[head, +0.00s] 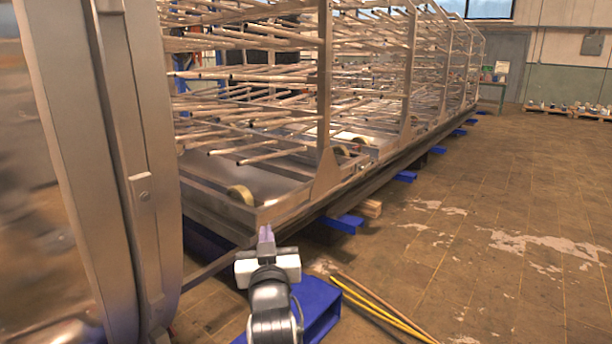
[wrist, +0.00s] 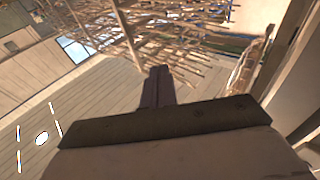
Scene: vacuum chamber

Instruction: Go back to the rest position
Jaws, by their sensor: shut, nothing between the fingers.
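My gripper (head: 266,234) is at the lower middle of the head view, with its white body below the fingers and my dark arm behind it. The two fingers are together and hold nothing. In the wrist view the shut fingers (wrist: 158,84) point up from the wide dark gripper body. In the head view the gripper stands out in front of the near end of the metal rack frame (head: 325,100). I see no contact with the frame.
A large metal chamber flange (head: 130,150) fills the left side, close to my arm. Blue supports (head: 343,223) stick out under the rack. A blue block (head: 316,300) and yellow poles (head: 375,308) lie beside my arm. The tiled floor (head: 530,190) is open at the right.

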